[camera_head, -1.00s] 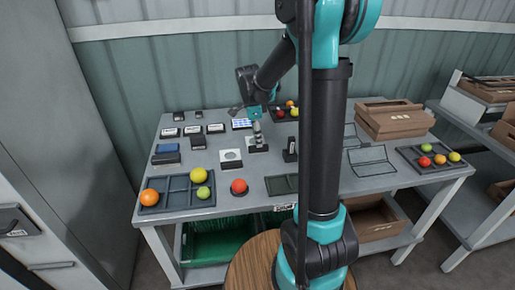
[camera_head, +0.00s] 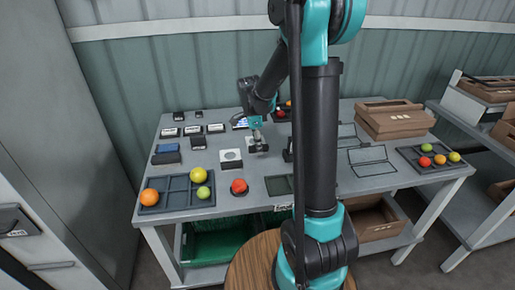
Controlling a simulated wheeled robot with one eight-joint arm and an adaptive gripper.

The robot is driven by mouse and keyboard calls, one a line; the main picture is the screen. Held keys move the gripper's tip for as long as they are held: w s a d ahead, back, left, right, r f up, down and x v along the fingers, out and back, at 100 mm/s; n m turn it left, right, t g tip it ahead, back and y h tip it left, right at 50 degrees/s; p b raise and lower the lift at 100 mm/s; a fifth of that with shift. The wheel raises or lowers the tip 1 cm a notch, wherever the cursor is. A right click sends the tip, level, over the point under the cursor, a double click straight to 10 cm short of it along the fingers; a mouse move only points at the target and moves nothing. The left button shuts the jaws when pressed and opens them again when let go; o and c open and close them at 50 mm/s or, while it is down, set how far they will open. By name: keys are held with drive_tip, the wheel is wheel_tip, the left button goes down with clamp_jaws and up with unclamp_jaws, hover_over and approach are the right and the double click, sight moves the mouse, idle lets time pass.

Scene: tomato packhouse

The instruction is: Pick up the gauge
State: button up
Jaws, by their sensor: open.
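My gripper (camera_head: 258,139) is low over the back middle of the grey table, pointing down. It is open, though its fingers are small and hard to make out. A small dark block (camera_head: 262,149) is right at the fingertips; I cannot tell whether they touch it or whether it is the gauge. A white plate with a round grey disc or hole (camera_head: 231,159) lies just left and in front of the gripper. A small dark upright piece (camera_head: 288,155) stands to the right, partly hidden by my arm.
A tray (camera_head: 175,207) with orange, yellow and green fruit is at the front left. A red tomato (camera_head: 239,187) sits near the front edge. Several small dark boxes stand at the back left. Brown cartons (camera_head: 394,122) and another fruit tray (camera_head: 418,169) are on the right.

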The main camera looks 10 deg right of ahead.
drive_tip(key=shift+f, duration=0.1)
clamp_jaws()
idle(0.3)
